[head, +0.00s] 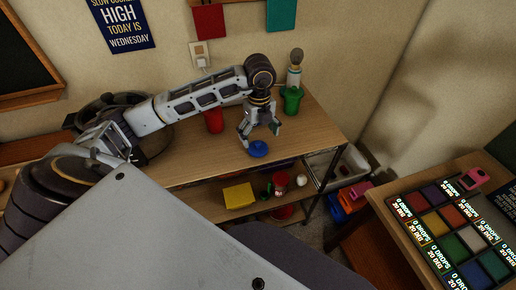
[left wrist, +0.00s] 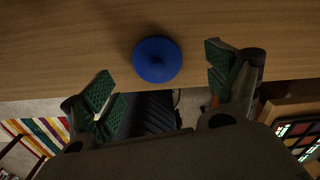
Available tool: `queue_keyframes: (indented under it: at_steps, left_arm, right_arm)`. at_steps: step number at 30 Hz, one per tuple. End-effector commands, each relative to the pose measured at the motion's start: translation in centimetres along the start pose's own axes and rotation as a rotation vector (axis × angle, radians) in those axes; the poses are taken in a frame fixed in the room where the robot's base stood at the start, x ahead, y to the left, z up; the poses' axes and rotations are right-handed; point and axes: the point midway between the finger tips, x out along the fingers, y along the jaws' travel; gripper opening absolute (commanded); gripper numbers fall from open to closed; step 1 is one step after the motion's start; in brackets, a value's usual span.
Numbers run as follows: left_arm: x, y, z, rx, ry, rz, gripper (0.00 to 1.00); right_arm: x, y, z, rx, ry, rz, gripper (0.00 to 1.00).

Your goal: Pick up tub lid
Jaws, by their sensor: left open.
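The blue tub lid (head: 258,149) lies near the front edge of the wooden table; it is round with a small raised middle. In the left wrist view the lid (left wrist: 157,60) sits ahead of and between the two fingers, apart from both. My left gripper (head: 260,136) is open and empty, pointing down just above and behind the lid in the head view. Its green-padded fingers (left wrist: 167,88) are spread wide in the left wrist view. My right gripper does not show.
A red cup (head: 214,121) and a green pot (head: 291,100) stand on the wooden table (head: 190,169). A lower shelf holds a yellow box (head: 239,196) and small items. A white bin (head: 345,168) stands right of the table. A colour panel (head: 455,230) lies at the right.

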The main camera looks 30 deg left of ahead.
Motion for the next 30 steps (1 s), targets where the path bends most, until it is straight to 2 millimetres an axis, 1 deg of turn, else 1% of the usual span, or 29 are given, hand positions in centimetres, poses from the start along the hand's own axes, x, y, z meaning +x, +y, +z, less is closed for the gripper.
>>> queue_keyframes:
  at_steps: [4, 11, 16, 21, 25, 30]
  left_arm:
    - [0.0, 0.0, 0.0, 0.0, 0.0, 0.0, 0.88]
    - [0.3, 0.1, 0.0, 0.0, 0.001, 0.001, 0.88]
    - [1.4, 0.3, 0.0, 0.0, 0.001, 0.002, 0.88]
    - [3.0, 0.6, 0.0, 0.0, 0.001, 0.003, 0.88]
    - [4.4, 0.5, 0.0, 0.0, 0.001, 0.001, 0.88]
    - [5.2, 0.5, 0.0, 0.0, 0.0, 0.0, 0.88]
  right_arm:
    - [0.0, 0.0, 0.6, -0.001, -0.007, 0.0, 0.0]
    - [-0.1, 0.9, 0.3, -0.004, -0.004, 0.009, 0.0]
    - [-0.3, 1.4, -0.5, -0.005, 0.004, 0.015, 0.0]
    - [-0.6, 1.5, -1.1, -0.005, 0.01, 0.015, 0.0]
    - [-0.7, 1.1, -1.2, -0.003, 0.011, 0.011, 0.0]
    - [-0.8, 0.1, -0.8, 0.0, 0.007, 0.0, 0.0]
